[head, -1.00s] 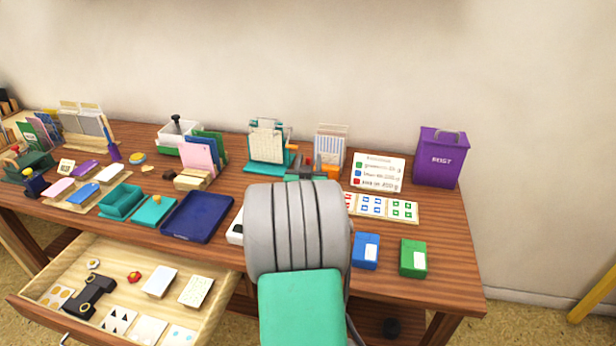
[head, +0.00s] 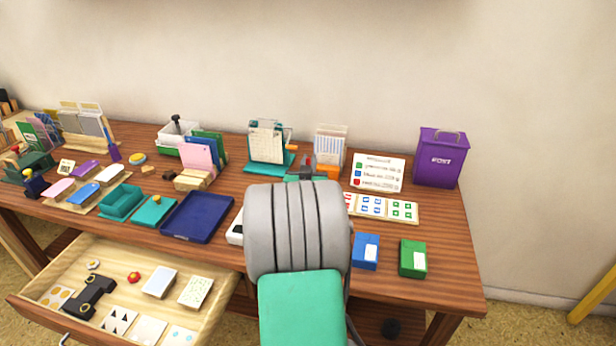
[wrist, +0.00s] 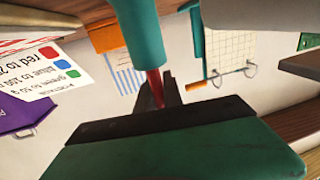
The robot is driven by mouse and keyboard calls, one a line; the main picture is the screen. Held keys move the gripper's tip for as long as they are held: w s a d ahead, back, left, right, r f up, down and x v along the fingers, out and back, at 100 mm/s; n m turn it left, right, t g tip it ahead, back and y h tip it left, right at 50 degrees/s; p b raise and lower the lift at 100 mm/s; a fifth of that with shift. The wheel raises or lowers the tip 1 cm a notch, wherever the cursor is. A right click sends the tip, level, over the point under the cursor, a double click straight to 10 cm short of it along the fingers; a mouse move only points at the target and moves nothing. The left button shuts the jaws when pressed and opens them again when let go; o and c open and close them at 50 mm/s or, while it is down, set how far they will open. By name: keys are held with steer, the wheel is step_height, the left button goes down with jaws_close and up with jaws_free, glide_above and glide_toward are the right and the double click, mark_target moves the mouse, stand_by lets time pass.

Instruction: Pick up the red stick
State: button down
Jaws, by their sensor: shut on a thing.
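The red stick (wrist: 155,85) shows in the wrist view as a short red length between the dark fingers of my gripper (wrist: 160,92), which is shut on it. A teal cylinder (wrist: 138,30) lies in line with the stick and covers or joins its upper end; I cannot tell which. In the head view my arm hides most of the gripper, and only small dark and red parts show beyond it, near the orange base of a card rack (head: 330,148). I cannot tell whether the stick is clear of its support.
A teal stand with a gridded card (head: 267,145) is left of the gripper. A price sign (head: 378,172) and a purple post box (head: 440,157) stand at the right. Blue (head: 366,250) and green (head: 413,258) boxes lie in front. An open drawer (head: 60,272) juts out front left.

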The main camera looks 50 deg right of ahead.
step_height(320, 180, up, 10)
steer(key=p, duration=0.1)
stand_by(0.4)
steer(key=c, duration=2.1)
jaws_free()
jaws_close()
